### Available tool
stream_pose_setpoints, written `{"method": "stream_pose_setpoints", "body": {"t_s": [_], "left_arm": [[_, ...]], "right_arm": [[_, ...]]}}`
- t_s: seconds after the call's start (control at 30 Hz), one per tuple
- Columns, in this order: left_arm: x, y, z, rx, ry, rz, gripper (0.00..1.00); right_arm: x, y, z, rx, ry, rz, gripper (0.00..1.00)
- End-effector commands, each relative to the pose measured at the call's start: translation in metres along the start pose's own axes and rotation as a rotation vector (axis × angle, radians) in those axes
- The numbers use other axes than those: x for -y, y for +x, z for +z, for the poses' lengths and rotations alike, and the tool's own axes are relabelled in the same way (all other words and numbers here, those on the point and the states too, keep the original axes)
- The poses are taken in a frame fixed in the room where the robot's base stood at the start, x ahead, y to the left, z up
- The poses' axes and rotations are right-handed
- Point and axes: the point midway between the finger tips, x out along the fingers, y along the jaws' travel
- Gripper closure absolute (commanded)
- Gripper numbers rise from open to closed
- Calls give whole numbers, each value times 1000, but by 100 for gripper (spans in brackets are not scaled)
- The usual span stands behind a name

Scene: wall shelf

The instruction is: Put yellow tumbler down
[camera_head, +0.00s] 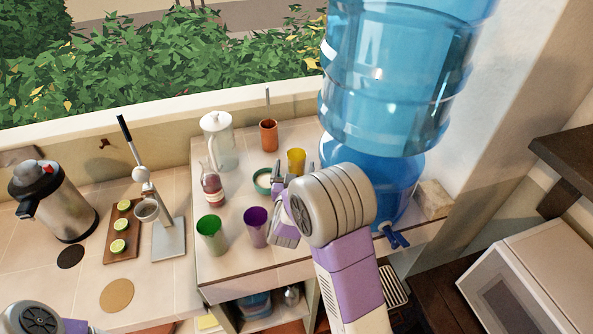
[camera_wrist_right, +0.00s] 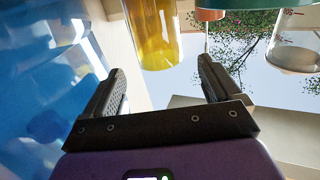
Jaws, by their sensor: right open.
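The yellow tumbler (camera_head: 296,157) stands upright on the white counter, just beyond my right gripper (camera_head: 293,171) in the head view. Its lower part is partly hidden by my gripper and wrist. In the right wrist view the yellow tumbler (camera_wrist_right: 152,32) hangs in from the top edge, ahead of the jaws. My right gripper (camera_wrist_right: 160,72) is open there, with nothing between its fingers and a gap to the tumbler. Only a piece of my left arm shows at the bottom left of the head view; its gripper is out of frame.
A blue water dispenser (camera_head: 385,90) stands close on the right. The front left counter strip (camera_head: 240,273) is clear.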

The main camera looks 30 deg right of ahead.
Motion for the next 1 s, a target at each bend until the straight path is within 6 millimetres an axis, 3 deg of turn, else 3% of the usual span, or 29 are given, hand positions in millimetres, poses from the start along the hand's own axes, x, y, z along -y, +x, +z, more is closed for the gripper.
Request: {"method": "stream_pose_setpoints", "body": {"t_s": [0.33,0.67,1.0], "left_arm": [[-2,-5,0,0,0,0,57],[-2,-5,0,0,0,0,57],[-2,-5,0,0,0,0,57]], "right_arm": [[-1,52,0,0,-2,3,9],[0,60,0,1,-1,0,9],[0,60,0,0,-1,0,58]]}}
